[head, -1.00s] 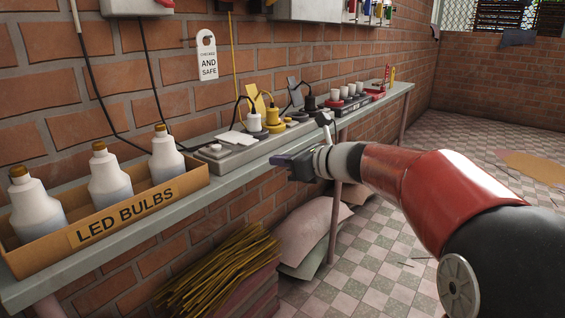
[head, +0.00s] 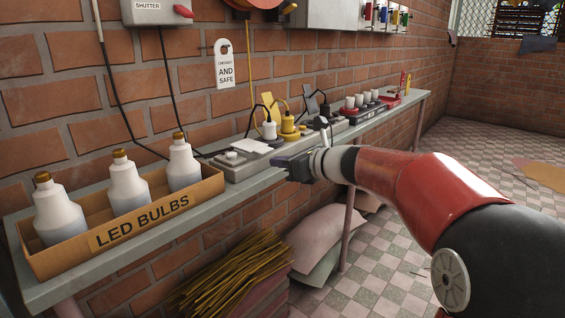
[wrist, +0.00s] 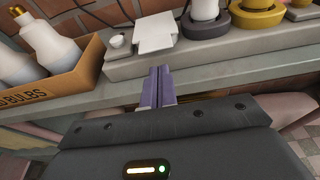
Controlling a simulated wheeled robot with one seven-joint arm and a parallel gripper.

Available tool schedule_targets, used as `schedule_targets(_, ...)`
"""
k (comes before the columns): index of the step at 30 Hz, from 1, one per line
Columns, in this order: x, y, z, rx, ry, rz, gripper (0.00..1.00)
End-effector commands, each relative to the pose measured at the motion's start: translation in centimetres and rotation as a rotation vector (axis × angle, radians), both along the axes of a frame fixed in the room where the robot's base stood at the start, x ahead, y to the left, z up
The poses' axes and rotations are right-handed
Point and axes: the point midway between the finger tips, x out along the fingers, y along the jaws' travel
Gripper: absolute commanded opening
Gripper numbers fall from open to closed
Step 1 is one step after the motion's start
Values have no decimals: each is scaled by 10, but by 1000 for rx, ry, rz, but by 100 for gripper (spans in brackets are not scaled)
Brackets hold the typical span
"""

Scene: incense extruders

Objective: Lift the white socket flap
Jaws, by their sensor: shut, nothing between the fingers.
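The white socket flap (head: 250,147) lies closed and nearly flat on the grey socket strip (head: 231,170), left of a white plug (head: 269,131). It also shows in the wrist view (wrist: 156,33). My gripper (head: 277,160) is at the front edge of the shelf, in front of the strip and a little right of the flap. In the wrist view my shut, empty purple fingers (wrist: 160,72) point at the strip just below the flap, apart from it.
Yellow and dark plugs with cables (head: 288,125) sit right of the flap. A red tray with white cups (head: 362,107) is farther right. The strip's round white knob (wrist: 117,40) is left of the flap.

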Motion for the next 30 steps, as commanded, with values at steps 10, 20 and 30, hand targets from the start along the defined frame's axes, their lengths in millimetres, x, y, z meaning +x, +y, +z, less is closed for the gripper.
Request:
schedule_targets(10, 7, 9, 3, 0, 2, 1, 0)
schedule_targets(20, 17, 22, 6, -1, 1, 1, 0)
schedule_targets(30, 18, 24, 5, 0, 0, 0, 0)
